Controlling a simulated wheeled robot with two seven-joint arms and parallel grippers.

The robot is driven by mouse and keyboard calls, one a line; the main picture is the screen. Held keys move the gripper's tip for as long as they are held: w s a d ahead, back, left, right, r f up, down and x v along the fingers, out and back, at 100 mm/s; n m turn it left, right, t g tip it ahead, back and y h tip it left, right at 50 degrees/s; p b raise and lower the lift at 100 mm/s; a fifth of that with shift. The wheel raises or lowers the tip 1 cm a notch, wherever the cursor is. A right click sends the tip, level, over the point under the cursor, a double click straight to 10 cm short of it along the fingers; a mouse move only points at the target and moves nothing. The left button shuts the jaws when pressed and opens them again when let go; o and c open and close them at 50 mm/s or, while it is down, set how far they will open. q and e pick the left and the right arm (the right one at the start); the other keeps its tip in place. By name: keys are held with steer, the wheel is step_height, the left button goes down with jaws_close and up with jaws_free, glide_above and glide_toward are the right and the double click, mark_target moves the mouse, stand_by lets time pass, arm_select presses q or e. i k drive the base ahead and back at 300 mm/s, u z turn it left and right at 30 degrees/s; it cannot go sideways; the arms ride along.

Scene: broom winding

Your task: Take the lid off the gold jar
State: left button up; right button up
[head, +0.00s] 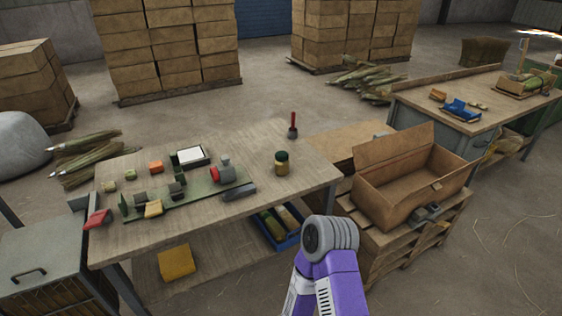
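The gold jar (282,168) stands upright near the right end of the wooden workbench (215,225). Its dark green lid (282,156) sits on top of it. Nothing is touching the jar. Neither of my grippers shows in the head view. Only a purple and grey link of my own arm rises at the bottom, in front of the bench's right end.
A red-handled tool (293,124) stands behind the jar. A green fixture (185,195), small blocks and a white-topped tray (190,156) fill the bench's left and middle. An open cardboard box (412,190) sits on a pallet to the right. The bench's front right is clear.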

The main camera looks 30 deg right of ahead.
mark_target(281, 167)
steer(key=z, duration=0.45)
steer(key=k, duration=0.55)
steer(key=z, duration=1.05)
steer(key=i, duration=1.15)
steer(key=u, duration=0.2)
